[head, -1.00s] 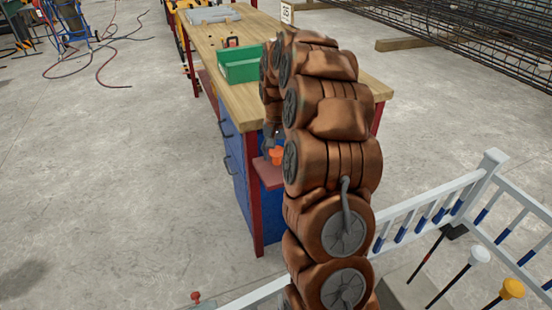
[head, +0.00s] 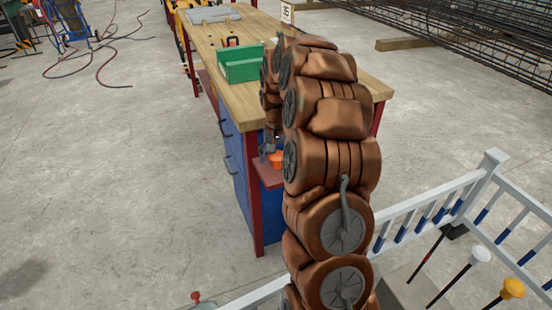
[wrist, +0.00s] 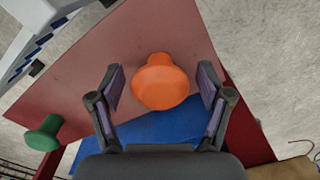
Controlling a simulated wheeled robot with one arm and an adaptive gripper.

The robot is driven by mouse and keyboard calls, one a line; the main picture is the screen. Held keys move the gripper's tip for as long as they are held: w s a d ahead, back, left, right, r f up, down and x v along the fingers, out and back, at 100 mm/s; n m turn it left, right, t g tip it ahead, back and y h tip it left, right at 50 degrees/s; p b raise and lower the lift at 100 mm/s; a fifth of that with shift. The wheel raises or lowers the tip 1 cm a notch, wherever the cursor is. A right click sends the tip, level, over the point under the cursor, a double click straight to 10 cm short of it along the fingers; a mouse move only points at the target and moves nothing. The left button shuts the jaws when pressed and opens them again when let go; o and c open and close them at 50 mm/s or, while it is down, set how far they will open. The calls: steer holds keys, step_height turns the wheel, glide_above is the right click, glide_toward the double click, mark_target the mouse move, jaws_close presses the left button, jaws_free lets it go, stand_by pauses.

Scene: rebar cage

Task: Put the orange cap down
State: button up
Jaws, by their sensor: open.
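The orange cap (wrist: 160,82) sits on a dull red shelf (wrist: 95,75) at the side of the workbench. It also shows in the head view (head: 277,159), partly hidden by my arm. My gripper (wrist: 161,85) is open, with one finger on each side of the cap and a visible gap on both sides. In the head view my gripper (head: 267,150) is small and mostly hidden beside my arm.
A green cap (wrist: 45,133) stands on the same shelf near its edge. A green bin (head: 240,66) sits on the wooden workbench (head: 235,95). A white railing (head: 430,205) runs at the right. Open concrete floor lies at the left.

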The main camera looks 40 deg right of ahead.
mark_target(277, 153)
step_height(277, 153, up, 12)
steer(key=shift+r+p, duration=0.15)
steer(key=shift+p, duration=0.15)
stand_by(0.3)
steer(key=s+a+n, duration=0.3)
steer(key=s+a, duration=0.3)
steer(key=a, duration=0.4)
steer(key=s+a+f+n+g, duration=0.1)
steer(key=s+a+n, duration=0.1)
steer(key=s+a, duration=0.3)
steer(key=s+a+f+n+g, duration=0.1)
steer(key=s+a, duration=0.4)
steer(key=s, duration=0.8)
steer(key=s+a+f+n, duration=0.3)
steer(key=s+a, duration=0.2)
steer(key=s, duration=0.4)
steer(key=shift+s+a+g, duration=0.25)
steer(key=shift+g, duration=0.15)
